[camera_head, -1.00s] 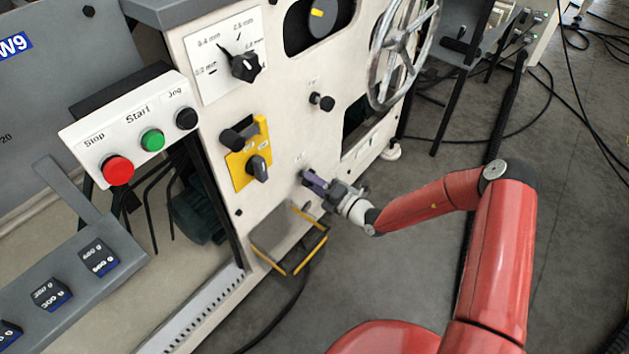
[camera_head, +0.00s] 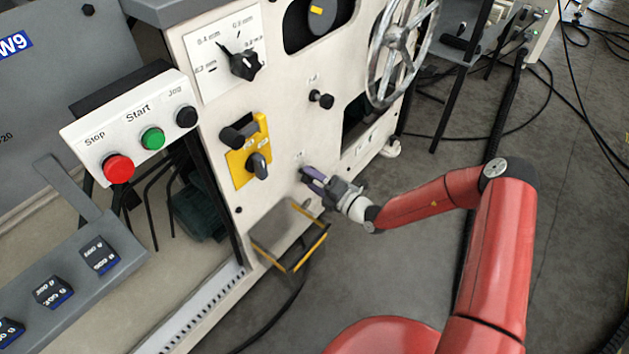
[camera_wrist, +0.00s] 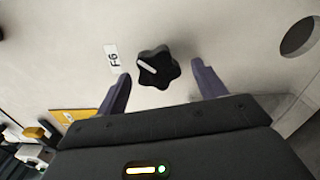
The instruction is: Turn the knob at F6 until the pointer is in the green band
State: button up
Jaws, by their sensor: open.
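The knob at F6 (camera_wrist: 158,68) is black and star-shaped with a white line on its face. In the wrist view it sits on the pale panel, beside a white F6 label (camera_wrist: 112,56). My gripper (camera_wrist: 161,70) is open, with one purple-grey finger on each side of the knob and a visible gap on both sides. In the head view my gripper (camera_head: 311,176) is at the lower part of the panel, and the knob is mostly hidden by it. I cannot make out a green band in either view.
Above are a small black knob (camera_head: 321,101), a yellow-plated switch (camera_head: 249,150) and a handwheel (camera_head: 401,45). A yellow-edged tray (camera_head: 290,238) juts out below my gripper. Stop, Start and Jog buttons (camera_head: 152,138) are at left. Open floor lies to the right.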

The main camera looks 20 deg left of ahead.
jog(key=v, duration=0.7)
jog(key=shift+d, duration=0.4)
jog(key=shift+s, duration=0.15)
jog(key=s+d+r+n+g+h, duration=0.4)
jog(key=r+n, duration=0.4)
jog(key=n, duration=0.4)
jog(key=s+d+r+n+g+h, duration=0.2)
jog(key=s+r+n+g, duration=0.4)
jog(key=n, duration=0.5)
jog(key=s+d+r+n+t+h, duration=0.4)
jog(key=s+d+r+n, duration=0.3)
jog(key=d, duration=0.3)
jog(key=s+d+r+n+t+h, duration=0.4)
jog(key=s+d+r+n+h, duration=0.2)
jog(key=d+r, duration=0.4)
jog(key=s+n, duration=0.1)
jog(key=n, duration=0.1)
jog(key=shift+r+n+t+h, duration=0.25)
jog(key=shift+n+t+h, duration=0.05)
